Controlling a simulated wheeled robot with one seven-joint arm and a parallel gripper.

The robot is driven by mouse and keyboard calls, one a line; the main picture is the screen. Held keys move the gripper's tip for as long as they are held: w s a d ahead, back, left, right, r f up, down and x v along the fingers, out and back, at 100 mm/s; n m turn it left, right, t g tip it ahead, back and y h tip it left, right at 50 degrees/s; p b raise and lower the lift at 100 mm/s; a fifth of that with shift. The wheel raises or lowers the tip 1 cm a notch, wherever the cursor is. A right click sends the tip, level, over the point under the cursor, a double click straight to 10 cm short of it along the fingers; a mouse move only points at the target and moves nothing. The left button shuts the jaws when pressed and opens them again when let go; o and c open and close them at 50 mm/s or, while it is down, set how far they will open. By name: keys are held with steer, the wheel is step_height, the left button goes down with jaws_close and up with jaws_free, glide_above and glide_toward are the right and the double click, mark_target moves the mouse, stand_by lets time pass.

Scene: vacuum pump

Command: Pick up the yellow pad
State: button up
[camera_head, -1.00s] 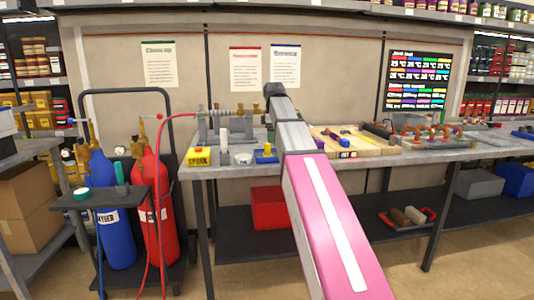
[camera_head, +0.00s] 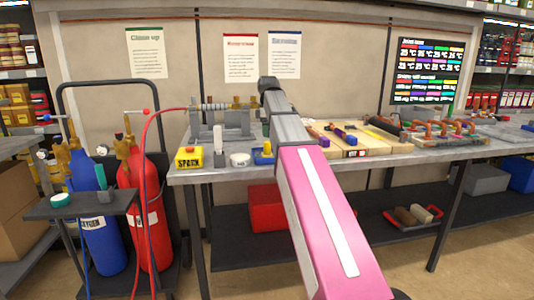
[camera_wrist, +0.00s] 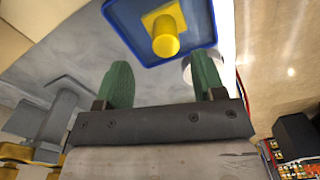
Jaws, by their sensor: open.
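The yellow pad (camera_wrist: 163,28) is a flat yellow square with a round yellow knob standing on it. It lies in a shallow blue tray (camera_wrist: 200,18), at the top of the wrist view. In the head view the pad (camera_head: 266,148) and tray show small on the bench, just left of my arm. My gripper (camera_wrist: 162,64) has two green fingers, spread apart with nothing between them. The pad lies beyond the fingertips, roughly centred between them, and is not touched.
The grey bench (camera_head: 218,174) also holds a yellow SPARK box (camera_head: 189,157), a white round dish (camera_head: 240,160) and a grey fixture (camera_head: 232,124). Wooden boards (camera_head: 372,140) lie right of my arm. Gas cylinders (camera_head: 150,210) with hoses stand at the left.

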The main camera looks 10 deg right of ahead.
mark_target(267, 142)
step_height(267, 142, down, 3)
steer(key=shift+r, duration=0.1)
steer(key=f, duration=0.5)
steer(key=shift+s+a, duration=0.15)
steer(key=shift+s, duration=0.15)
steer(key=c, duration=1)
